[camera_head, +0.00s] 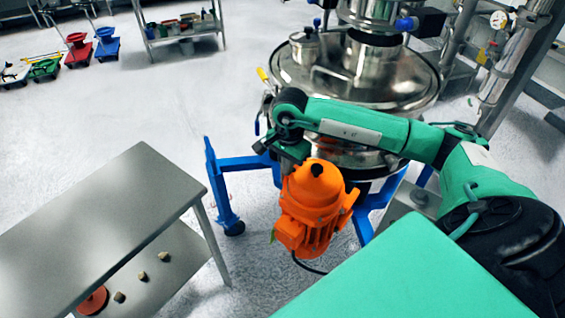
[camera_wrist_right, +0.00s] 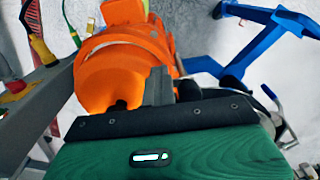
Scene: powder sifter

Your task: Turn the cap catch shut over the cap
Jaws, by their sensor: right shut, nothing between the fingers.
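The round steel sifter (camera_head: 420,85) stands at the top centre in the head view. A small port with a round cap (camera_head: 305,36) sits on the left of its lid. A small lever with a yellow grip (camera_head: 263,75) shows at the lid's left rim. I cannot tell which part is the cap catch. In the right wrist view the right gripper (camera_wrist_right: 160,86) is shut and empty, in front of the orange motor (camera_wrist_right: 125,65). My left gripper is out of view.
Blue frame legs (camera_head: 222,185) stand under the sifter. A grey table (camera_head: 90,215) is at the lower left, with small pieces on its lower shelf. Open floor lies at the left.

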